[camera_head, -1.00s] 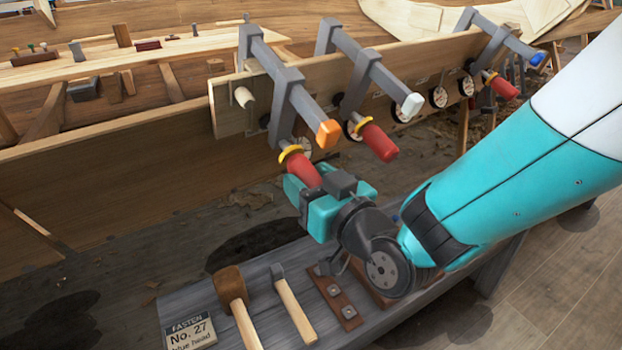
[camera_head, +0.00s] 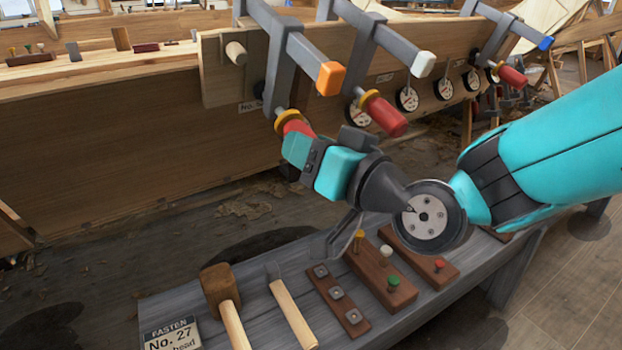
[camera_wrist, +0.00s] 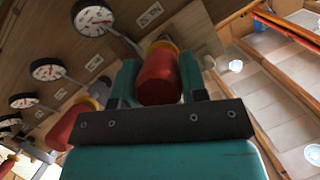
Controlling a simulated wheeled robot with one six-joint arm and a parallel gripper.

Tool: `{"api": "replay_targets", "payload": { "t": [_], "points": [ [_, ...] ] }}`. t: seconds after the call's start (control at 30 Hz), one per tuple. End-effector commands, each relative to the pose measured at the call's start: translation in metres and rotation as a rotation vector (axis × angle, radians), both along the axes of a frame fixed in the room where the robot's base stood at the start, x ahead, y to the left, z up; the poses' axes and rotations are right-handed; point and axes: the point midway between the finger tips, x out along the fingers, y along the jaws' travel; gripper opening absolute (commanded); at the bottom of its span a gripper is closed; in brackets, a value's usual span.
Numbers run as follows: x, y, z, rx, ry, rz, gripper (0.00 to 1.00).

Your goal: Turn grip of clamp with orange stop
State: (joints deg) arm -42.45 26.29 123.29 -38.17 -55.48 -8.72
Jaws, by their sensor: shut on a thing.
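The clamp with the orange stop (camera_head: 330,78) hangs over the top edge of the plank at the left of the row in the head view. Its red grip (camera_head: 297,127) has a yellow collar (camera_head: 288,115) and points down to the right. My gripper (camera_head: 298,142) is around this grip and shut on it, coming from below right. In the wrist view the red grip (camera_wrist: 158,78) sits between the two teal fingers. The grip's lower end is partly hidden by my gripper in the head view.
A clamp with a white stop (camera_head: 422,64) and red grip (camera_head: 384,113) stands close to the right. A clamp with a blue stop (camera_head: 546,43) is farther right. Dials (camera_head: 407,98) line the plank. A bench below holds a mallet (camera_head: 220,285), a hammer and peg blocks.

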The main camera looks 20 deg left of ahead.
Motion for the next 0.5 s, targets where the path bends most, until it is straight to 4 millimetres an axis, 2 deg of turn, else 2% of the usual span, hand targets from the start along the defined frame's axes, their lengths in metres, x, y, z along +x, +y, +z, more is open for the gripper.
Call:
{"api": "replay_targets", "payload": {
  "t": [0.03, 0.5],
  "points": [
    [0.0004, -0.0003, -0.0069, 0.023, 0.028, 0.015, 0.16],
    [-0.0002, 0.0002, -0.0026, 0.184, 0.258, 0.123, 0.16]
  ]
}}
